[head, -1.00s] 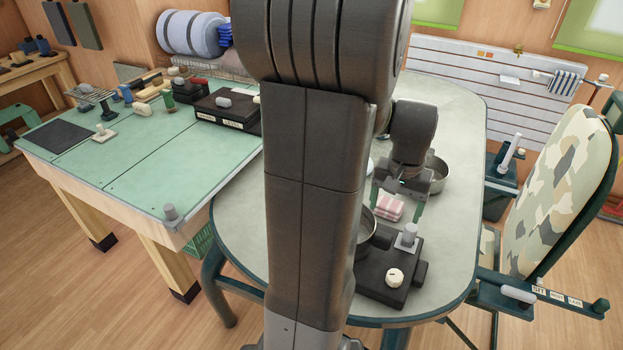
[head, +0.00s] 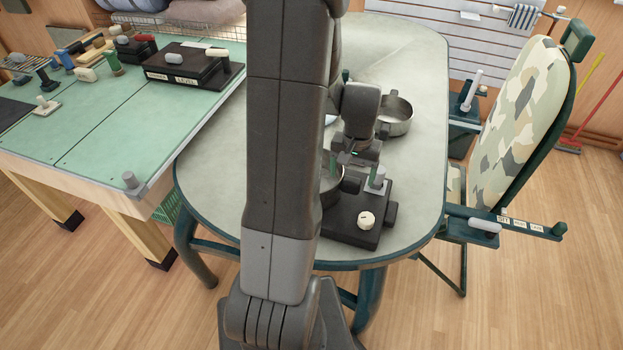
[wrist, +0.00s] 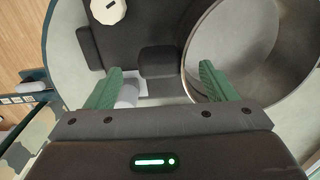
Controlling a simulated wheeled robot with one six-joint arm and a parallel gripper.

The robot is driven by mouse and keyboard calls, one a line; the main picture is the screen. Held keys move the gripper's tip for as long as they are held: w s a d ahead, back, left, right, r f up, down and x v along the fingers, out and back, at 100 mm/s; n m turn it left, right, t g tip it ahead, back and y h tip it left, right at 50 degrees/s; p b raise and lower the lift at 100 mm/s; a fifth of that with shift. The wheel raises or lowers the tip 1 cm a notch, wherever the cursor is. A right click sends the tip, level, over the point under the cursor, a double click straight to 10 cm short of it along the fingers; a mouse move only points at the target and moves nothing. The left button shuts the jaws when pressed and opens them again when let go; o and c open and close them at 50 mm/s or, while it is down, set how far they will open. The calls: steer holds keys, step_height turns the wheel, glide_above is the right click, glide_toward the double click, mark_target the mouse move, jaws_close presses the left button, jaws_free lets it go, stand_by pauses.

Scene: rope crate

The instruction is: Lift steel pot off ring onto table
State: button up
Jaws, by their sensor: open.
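The steel pot (wrist: 196,62) fills the right of the wrist view, open at the top. In the head view the pot (head: 328,190) is mostly hidden behind my arm. It is at the left side of a black hob unit (head: 345,220), which carries a round white knob (head: 366,220). A black block (wrist: 158,61), apparently the pot's handle, sticks out from the pot's side. My gripper (wrist: 158,72) is open and empty above the hob, with this block in view between the fingertips. The right finger overlaps the pot's rim in view; contact cannot be told. The ring is hidden.
A grey post (head: 377,178) on a pale plate stands close to my gripper. A second round steel vessel (head: 396,115) stands farther back on the table (head: 400,60). The far tabletop is clear. A camouflage ironing board (head: 518,110) stands at the right.

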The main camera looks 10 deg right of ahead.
mark_target(351, 179)
steer(key=shift+w+f, duration=0.15)
steer(key=shift+f, duration=1.45)
steer(key=c, duration=1.3)
steer(key=shift+o, duration=0.2)
steer(key=shift+r, duration=0.15)
